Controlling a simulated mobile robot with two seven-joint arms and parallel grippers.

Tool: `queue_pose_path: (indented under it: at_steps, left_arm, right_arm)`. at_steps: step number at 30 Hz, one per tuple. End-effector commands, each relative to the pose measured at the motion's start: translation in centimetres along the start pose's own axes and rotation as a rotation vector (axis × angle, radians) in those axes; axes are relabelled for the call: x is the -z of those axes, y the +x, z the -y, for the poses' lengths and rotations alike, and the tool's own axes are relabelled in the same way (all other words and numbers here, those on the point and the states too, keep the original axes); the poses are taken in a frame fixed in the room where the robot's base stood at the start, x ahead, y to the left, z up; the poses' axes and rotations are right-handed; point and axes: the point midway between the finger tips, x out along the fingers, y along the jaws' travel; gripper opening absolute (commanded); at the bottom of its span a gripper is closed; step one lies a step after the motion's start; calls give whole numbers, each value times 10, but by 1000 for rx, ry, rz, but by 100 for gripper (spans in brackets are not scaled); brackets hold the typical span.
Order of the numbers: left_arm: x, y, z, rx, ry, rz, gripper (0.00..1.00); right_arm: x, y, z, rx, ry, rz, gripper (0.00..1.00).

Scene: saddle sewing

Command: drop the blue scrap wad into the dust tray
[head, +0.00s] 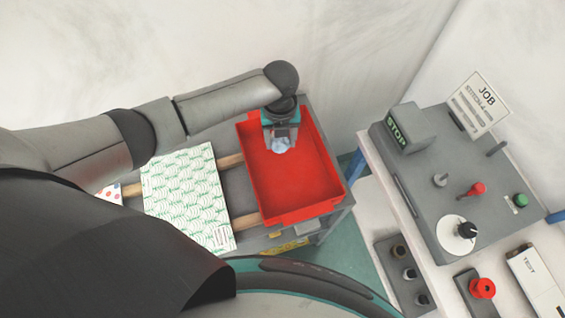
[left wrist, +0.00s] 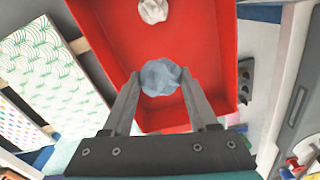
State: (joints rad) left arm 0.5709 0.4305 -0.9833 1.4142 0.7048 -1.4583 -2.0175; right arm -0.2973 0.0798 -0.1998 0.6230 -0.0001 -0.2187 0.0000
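The blue scrap wad (left wrist: 160,77) is a crumpled pale-blue ball between the two fingertips of my left gripper (left wrist: 161,82). The fingers close on it from both sides. In the head view the wad (head: 281,146) shows just below my left gripper (head: 283,137), which points down over the far part of the red dust tray (head: 300,180). The tray is open and shallow-walled; its wall also shows in the left wrist view (left wrist: 100,50). A white crumpled wad (left wrist: 153,11) lies on the tray floor. My right gripper is not in view.
A green-and-white patterned sheet (head: 188,195) lies across wooden rails left of the tray. To the right a bench holds a control box with knobs (head: 457,237), a STOP sign (head: 398,126) and a JOB card (head: 475,104). Most of the tray floor is clear.

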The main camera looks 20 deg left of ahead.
Motion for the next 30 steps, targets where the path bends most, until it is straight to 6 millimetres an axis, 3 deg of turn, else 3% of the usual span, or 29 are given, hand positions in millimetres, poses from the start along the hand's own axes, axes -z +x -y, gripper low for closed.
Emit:
queue_pose_path:
  at_steps: [1,9,20,25,30]
  left_arm:
    - [0,0,0,0,0,0,64]
    - [0,0,0,0,0,0,94]
    - [-1,-6,0,1,0,1,94]
    - [-1,-32,0,3,2,4,94]
    - [-2,-73,0,3,1,6,94]
  right_arm:
    - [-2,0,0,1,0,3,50]
    - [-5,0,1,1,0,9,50]
    - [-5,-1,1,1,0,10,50]
    - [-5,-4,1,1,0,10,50]
    - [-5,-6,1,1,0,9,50]
